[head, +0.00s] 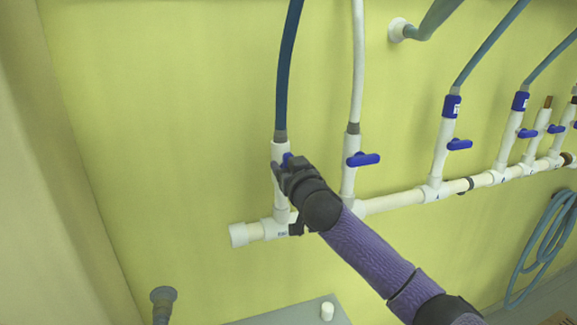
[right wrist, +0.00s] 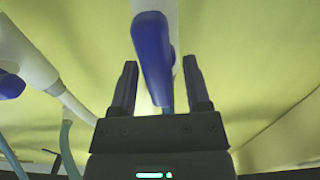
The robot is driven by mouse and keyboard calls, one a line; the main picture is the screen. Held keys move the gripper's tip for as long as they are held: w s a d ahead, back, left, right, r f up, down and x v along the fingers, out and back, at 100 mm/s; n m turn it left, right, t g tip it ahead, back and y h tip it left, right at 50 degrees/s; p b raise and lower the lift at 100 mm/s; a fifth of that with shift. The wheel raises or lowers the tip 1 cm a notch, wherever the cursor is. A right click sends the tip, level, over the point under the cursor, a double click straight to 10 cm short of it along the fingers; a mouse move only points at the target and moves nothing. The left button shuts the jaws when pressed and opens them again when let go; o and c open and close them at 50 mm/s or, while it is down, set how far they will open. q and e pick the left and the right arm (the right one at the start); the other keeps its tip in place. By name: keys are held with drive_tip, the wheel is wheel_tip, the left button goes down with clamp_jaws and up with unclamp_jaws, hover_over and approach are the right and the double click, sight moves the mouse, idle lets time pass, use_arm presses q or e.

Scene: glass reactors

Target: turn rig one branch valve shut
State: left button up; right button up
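The leftmost white branch pipe (head: 281,205) rises from the white manifold pipe (head: 395,201) to a dark blue hose. Its blue valve handle (head: 286,158) is mostly hidden behind my right gripper (head: 283,169) in the head view. In the right wrist view the blue handle (right wrist: 152,60) lies between the two spread fingers of my right gripper (right wrist: 160,64). The fingers are open, with a gap at the right finger; whether the left finger touches the handle I cannot tell. My left gripper is not in view.
The neighbouring branch has a blue valve handle (head: 363,159) set crosswise, close right of my gripper. Further branches with blue handles (head: 459,144) line the manifold to the right. A coiled hose (head: 543,245) hangs at right. The wall left of the rig is clear.

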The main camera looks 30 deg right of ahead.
clamp_jaws()
drive_tip(key=shift+m, duration=0.4)
drive_tip(key=m, duration=0.2)
drive_tip(key=shift+d+m, duration=0.15)
drive_tip(key=shift+m, duration=0.25)
drive_tip(key=m, duration=0.1)
drive_tip(key=m+p, duration=0.1)
drive_tip(key=m, duration=0.1)
drive_tip(key=shift+d+f+m, duration=0.1)
drive_tip(key=shift+d+m, duration=0.1)
drive_tip(key=shift+m, duration=0.1)
drive_tip(key=shift+s+d+f+m+p, duration=0.1)
drive_tip(key=shift+f+m+p, duration=0.1)
drive_tip(key=shift+m+p, duration=1.15)
drive_tip(key=shift+d+f+m+p, duration=0.15)
drive_tip(key=shift+m+p, duration=0.25)
drive_tip(key=shift+m, duration=1.8)
drive_tip(key=shift+s+f+m+p, duration=0.1)
drive_tip(key=shift+f+m+p, duration=0.15)
drive_tip(key=shift+m+p, duration=1.1)
drive_tip(key=shift+m+b, duration=0.4)
drive_tip(key=shift+m, duration=0.1)
